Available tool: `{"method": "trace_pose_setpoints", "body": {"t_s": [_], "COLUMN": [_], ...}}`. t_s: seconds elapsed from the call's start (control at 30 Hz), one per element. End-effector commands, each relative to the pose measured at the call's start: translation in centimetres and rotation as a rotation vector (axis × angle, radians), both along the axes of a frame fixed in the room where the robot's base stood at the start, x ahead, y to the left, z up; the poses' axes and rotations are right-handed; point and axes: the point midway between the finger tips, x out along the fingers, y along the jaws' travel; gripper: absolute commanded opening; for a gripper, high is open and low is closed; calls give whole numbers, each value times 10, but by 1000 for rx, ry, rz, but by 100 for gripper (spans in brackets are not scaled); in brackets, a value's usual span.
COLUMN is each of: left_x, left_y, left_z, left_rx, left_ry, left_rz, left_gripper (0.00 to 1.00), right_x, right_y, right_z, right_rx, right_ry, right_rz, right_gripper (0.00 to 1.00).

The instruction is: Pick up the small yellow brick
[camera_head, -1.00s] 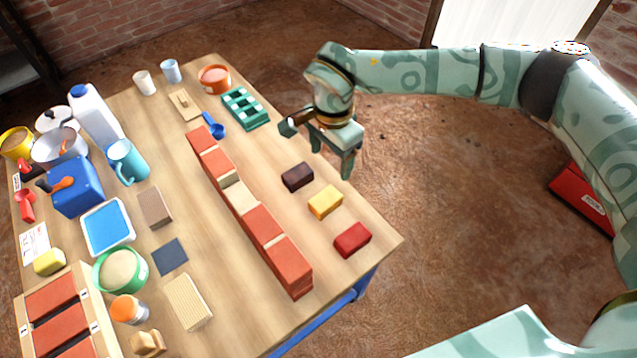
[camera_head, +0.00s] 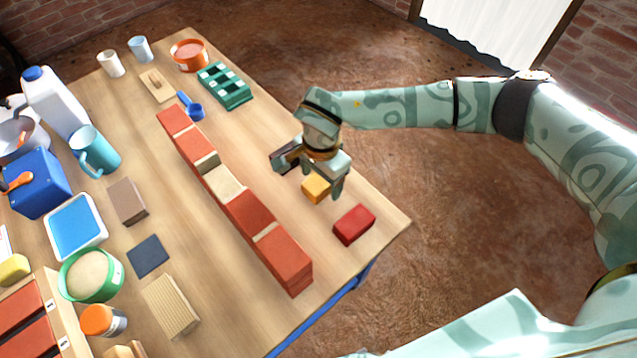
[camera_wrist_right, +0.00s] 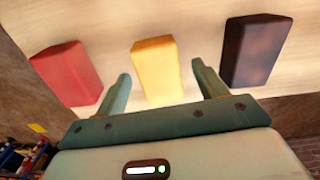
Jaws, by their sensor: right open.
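The small yellow brick (camera_head: 316,188) lies on the table near its right edge, partly covered by my right gripper in the head view. In the right wrist view the yellow brick (camera_wrist_right: 157,70) shows between the two fingers. My right gripper (camera_head: 312,180) is open, above or at the brick; contact cannot be told. Its fingertips also show in the right wrist view (camera_wrist_right: 161,72), one on each side of the brick. My left gripper is not in view.
A red brick (camera_head: 354,225) lies nearer the table's corner. A dark brown brick (camera_wrist_right: 256,48) lies on the yellow brick's other side. A low wall of red blocks (camera_head: 282,257) with a pale block (camera_head: 224,183) runs left of them.

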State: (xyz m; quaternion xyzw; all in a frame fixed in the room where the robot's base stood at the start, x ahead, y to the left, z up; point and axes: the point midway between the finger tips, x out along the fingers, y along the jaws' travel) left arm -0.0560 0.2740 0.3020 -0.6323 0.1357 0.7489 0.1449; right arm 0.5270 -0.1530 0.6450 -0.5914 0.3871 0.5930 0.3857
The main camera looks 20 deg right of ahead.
Motion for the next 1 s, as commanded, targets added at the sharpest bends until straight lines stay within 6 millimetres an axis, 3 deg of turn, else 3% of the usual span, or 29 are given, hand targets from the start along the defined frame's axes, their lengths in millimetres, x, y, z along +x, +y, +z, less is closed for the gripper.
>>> {"method": "trace_pose_setpoints", "body": {"t_s": [0.07, 0.3, 0.5, 0.83, 1.0], "left_x": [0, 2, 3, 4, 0], "left_y": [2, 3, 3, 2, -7], "left_z": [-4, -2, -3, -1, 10], "left_rx": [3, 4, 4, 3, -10], "left_ry": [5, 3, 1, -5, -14], "left_rz": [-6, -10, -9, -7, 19], "left_gripper": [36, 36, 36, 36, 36], "right_x": [0, 1, 0, 1, 2], "right_y": [0, 0, 0, 0, 0], "right_z": [-9, -7, -7, -3, 22], "right_rx": [1, 0, 1, 1, 1], "right_ry": [1, -3, -2, -4, -12], "right_rz": [0, 0, 0, 0, 0], "right_gripper": [71, 71, 15, 14, 14]}}
